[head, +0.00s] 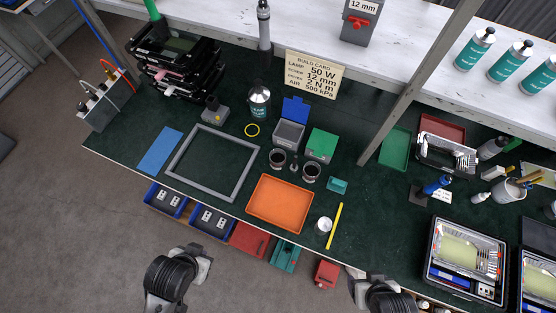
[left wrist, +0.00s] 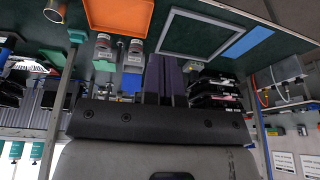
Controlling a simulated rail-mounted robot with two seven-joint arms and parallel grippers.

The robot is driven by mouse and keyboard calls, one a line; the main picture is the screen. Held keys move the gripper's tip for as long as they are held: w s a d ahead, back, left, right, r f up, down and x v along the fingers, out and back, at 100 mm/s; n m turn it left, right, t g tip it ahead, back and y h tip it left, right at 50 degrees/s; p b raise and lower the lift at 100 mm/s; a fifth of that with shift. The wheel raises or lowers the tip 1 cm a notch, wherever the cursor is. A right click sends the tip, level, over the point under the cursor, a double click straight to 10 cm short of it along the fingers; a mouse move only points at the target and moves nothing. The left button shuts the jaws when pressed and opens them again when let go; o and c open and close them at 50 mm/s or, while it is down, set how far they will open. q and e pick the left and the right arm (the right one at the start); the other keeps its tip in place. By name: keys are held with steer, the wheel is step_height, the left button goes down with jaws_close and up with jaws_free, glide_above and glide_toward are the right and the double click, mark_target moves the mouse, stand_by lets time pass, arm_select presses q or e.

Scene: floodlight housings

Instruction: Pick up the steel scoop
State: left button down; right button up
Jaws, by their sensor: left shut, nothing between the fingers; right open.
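I cannot pick out the steel scoop for certain. A small grey metal item (head: 293,162) stands between two dark-rimmed metal cups (head: 278,157) (head: 311,172) on the green bench mat; it is too small to identify. My left gripper (head: 203,262) is in front of the bench edge, over the floor, apart from everything on the mat. Its dark fingers (left wrist: 165,80) are shut with nothing between them in the left wrist view. My right gripper (head: 358,277) is low in the head view, open and empty, just in front of the bench edge.
An orange tray (head: 279,203), a grey frame (head: 212,163) and a blue sheet (head: 160,151) lie on the mat. Blue and red bins (head: 213,221) hang along the front edge. Lamp housings (head: 466,262) stand at right. A grey post (head: 415,85) rises behind the mat.

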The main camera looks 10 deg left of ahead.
arm_select(q)
steer(key=c, duration=1.9)
jaws_free()
steer(key=o, duration=0.5)
steer(key=shift+d, duration=0.1)
steer(key=o, duration=0.4)
